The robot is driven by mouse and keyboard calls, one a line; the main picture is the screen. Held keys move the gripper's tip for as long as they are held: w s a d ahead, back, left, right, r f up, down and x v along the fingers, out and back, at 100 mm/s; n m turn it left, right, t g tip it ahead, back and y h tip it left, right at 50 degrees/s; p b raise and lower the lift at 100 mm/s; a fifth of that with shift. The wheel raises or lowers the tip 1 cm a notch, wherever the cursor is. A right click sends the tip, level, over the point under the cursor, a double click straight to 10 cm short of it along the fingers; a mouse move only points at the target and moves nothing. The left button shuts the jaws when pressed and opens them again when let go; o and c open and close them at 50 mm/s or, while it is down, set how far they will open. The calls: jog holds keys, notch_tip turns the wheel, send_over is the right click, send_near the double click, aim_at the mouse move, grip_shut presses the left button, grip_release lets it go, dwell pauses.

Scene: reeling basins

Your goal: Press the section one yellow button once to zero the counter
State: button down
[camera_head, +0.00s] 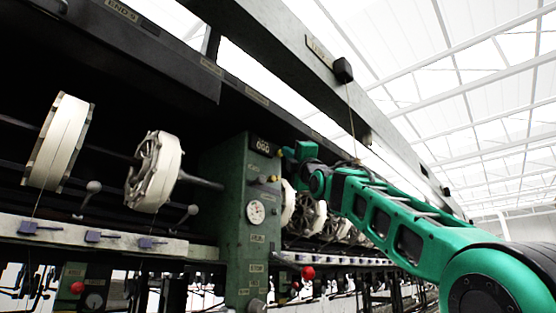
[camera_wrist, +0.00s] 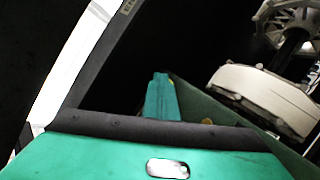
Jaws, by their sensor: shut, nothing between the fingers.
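The green section post (camera_head: 235,200) carries a black counter (camera_head: 262,145) near its top, with a row of pale digits too small to read surely. A small yellow button (camera_head: 278,153) sits on the post's right side, just below the counter. My gripper (camera_head: 290,154) is shut and empty, with its tip close to this button; I cannot tell if they touch. In the wrist view my gripper (camera_wrist: 160,80) shows as a green finger shape beside the green post top (camera_wrist: 205,103). A yellow spot (camera_wrist: 207,121) shows on the post there, right of the gripper; which control it is, I cannot tell.
White reels (camera_head: 58,140) and (camera_head: 155,170) hang left of the post, and more reels (camera_head: 308,212) stand behind it. A dial (camera_head: 256,212) and a red knob (camera_head: 308,272) are lower. A long beam (camera_head: 280,60) runs overhead. A reel (camera_wrist: 262,92) is near my wrist.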

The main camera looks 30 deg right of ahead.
jog(key=shift+s+d, duration=0.3)
jog(key=shift+s, duration=0.35)
jog(key=s, duration=0.1)
jog(key=s+d, duration=0.1)
jog(key=s, duration=0.1)
jog(key=s+d, duration=0.1)
jog(key=shift+s, duration=0.35)
jog(key=shift+w+f, duration=0.1)
dwell(0.8)
